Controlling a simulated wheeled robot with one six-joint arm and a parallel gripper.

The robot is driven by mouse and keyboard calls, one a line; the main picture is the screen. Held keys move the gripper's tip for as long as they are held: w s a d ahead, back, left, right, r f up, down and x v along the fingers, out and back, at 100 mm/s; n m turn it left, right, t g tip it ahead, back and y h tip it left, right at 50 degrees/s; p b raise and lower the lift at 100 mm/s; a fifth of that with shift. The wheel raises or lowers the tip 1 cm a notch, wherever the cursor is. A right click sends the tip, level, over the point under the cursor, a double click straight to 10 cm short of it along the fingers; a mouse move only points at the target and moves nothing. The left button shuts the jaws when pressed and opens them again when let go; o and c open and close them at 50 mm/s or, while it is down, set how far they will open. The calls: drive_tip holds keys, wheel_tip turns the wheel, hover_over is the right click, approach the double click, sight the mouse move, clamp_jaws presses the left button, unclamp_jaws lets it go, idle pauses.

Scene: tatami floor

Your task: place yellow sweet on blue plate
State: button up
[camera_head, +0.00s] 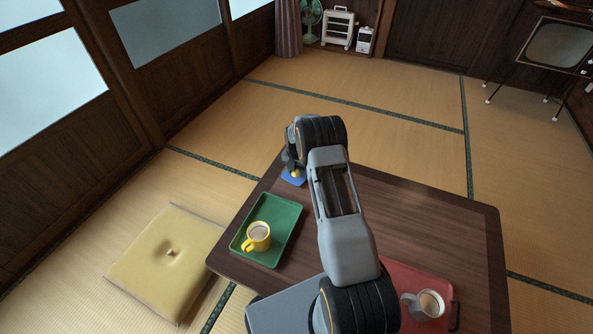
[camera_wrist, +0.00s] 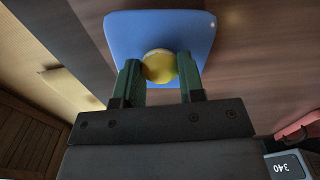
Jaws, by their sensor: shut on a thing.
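The blue plate (camera_wrist: 190,28) is square with rounded corners and lies on the dark wooden table. In the head view the plate (camera_head: 291,179) shows at the table's far left corner, partly hidden by my arm. The yellow sweet (camera_wrist: 158,67) is round and sits between my fingertips, over the plate in the wrist view. My gripper (camera_wrist: 160,76) is shut on the sweet. I cannot tell whether the sweet touches the plate. In the head view the sweet (camera_head: 296,172) is a small yellow spot by the plate, below my gripper.
A green tray (camera_head: 284,212) with a yellow mug (camera_head: 258,236) stands at the table's left. A yellow cushion (camera_head: 165,265) lies on the floor. The table's right part is bare.

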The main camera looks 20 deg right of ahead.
drive_tip(key=o, duration=0.9)
drive_tip(key=shift+f, duration=0.1)
wheel_tip(320, 180, up, 12)
drive_tip(key=p, duration=0.5)
wheel_tip(320, 180, up, 8)
drive_tip(key=m, duration=0.5)
hover_over(296, 171)
drive_tip(key=s+a, duration=0.3)
drive_tip(key=s+a+r+m+t, duration=0.1)
drive_tip(key=s+a+r+m, duration=0.4)
drive_tip(key=s+r+m, duration=0.45)
drive_tip(key=s+a+r+m+t, duration=0.1)
drive_tip(key=s+a+m, duration=0.1)
drive_tip(key=s+m, duration=0.4)
drive_tip(key=s+a+r+m, duration=0.2)
drive_tip(key=s+m, duration=0.4)
drive_tip(key=s, duration=0.5)
drive_tip(key=shift+t, duration=0.4)
